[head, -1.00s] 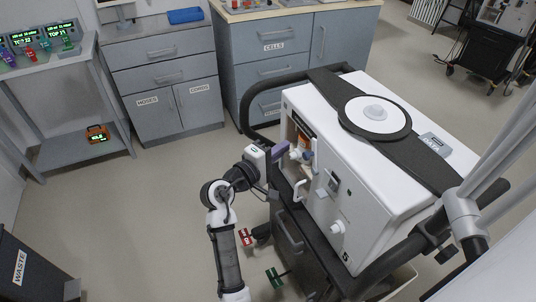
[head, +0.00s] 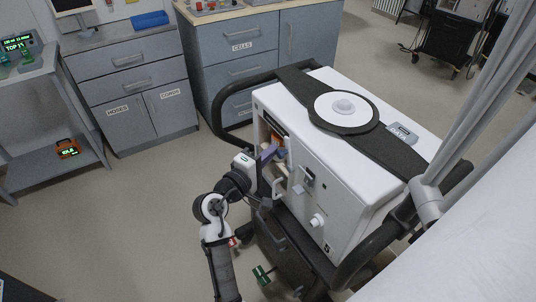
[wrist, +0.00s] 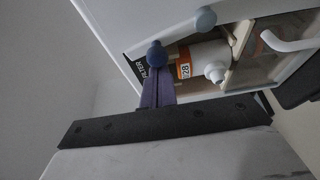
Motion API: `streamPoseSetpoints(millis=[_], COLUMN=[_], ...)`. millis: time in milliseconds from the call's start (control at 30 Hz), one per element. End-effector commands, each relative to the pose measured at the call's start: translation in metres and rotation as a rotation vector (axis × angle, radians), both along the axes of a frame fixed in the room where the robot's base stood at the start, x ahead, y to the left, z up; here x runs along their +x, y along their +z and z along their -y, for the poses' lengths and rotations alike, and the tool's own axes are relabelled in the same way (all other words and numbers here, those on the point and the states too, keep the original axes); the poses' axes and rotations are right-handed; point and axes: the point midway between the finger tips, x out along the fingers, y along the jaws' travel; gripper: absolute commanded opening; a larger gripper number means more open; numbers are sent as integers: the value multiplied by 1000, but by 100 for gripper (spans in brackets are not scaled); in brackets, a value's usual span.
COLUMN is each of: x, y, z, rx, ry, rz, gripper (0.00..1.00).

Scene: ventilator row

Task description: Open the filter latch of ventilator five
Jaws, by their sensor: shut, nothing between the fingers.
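The ventilator (head: 345,190) is a white box strapped on a cart, with a small "5" low on its side panel. Its open filter recess (head: 282,133) faces my arm. In the wrist view, a white filter cartridge (wrist: 205,58) with an orange label lies in the recess, near a dark "FILTER" label (wrist: 138,68). A blue-grey round knob (wrist: 156,54) sits at the recess edge, and another (wrist: 205,19) is further along. My gripper (wrist: 157,82) has purple fingers, shut and empty, with tips at the first knob; contact is unclear. The gripper also shows in the head view (head: 268,151).
A white curved handle (wrist: 285,42) stands out beside the recess. A black rail (head: 222,115) loops around the cart. Grey cabinets (head: 150,85) and a shelf (head: 55,160) stand at the back left. The floor left of my arm is clear.

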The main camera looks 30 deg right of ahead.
Motion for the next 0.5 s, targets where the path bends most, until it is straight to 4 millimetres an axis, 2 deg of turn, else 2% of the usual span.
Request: streamPoseSetpoints(millis=[67, 300, 500], x=[-4, -13, -15], y=[-6, 0, 4], z=[0, 0, 0], rx=[-3, -3, -2], ry=[0, -2, -3], rz=[58, 209, 237], gripper=[0, 0, 0])
